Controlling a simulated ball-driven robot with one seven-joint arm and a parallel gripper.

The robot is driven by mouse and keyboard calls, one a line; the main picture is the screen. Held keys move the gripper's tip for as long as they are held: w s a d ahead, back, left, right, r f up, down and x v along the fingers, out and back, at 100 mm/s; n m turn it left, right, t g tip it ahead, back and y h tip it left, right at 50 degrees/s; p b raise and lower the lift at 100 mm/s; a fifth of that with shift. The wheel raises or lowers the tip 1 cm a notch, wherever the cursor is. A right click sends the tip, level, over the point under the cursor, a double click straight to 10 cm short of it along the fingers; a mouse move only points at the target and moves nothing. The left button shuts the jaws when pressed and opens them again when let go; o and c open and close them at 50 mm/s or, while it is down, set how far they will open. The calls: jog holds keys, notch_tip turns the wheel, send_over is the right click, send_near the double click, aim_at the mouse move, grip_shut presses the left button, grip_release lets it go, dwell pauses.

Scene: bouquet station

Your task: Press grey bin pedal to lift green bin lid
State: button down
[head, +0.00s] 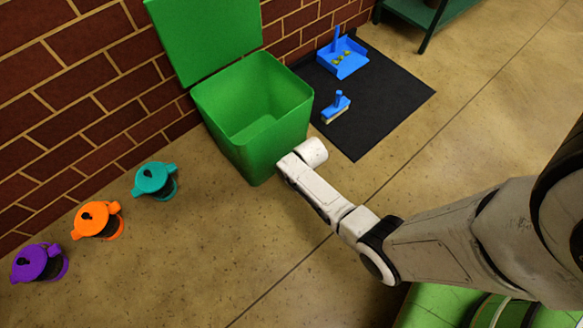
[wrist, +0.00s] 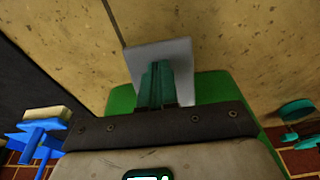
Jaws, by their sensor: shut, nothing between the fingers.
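The green bin (head: 275,142) stands against the brick wall, and its green lid (head: 205,35) is raised, leaving the bin open and apparently empty. The grey pedal (wrist: 178,58) shows in the wrist view at the bin's foot, with green of the bin (wrist: 215,88) beside and behind it. My gripper (wrist: 156,68) is shut and empty, its teal fingers over the pedal; they seem to be on it, though contact cannot be seen clearly. In the head view my arm's end hides the gripper and the pedal at the bin's lower front.
A purple canister (head: 38,262), an orange canister (head: 97,221) and a teal canister (head: 155,180) stand left of the bin. A black mat (head: 385,100) at right holds a blue dustpan (head: 345,60) and a blue brush (head: 337,106). The floor in front is clear.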

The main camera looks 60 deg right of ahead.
jog(key=shift+s, duration=0.15)
notch_tip(320, 180, up, 9)
jog(key=p, duration=0.9)
jog(key=s+a+r+n, duration=0.1)
jog(key=s+a+r, duration=0.35)
jog(key=r, duration=0.35)
jog(key=s+a+r+n+g, duration=0.1)
jog(key=s+a+r, duration=0.2)
jog(key=s+r, duration=0.35)
jog(key=s+a+r+n, duration=0.1)
jog(key=s+a+r, duration=0.25)
jog(key=r, duration=0.55)
notch_tip(320, 180, up, 33)
jog(key=w+p, duration=0.1)
jog(key=p, duration=3.2)
jog(key=shift+a+f, duration=0.15)
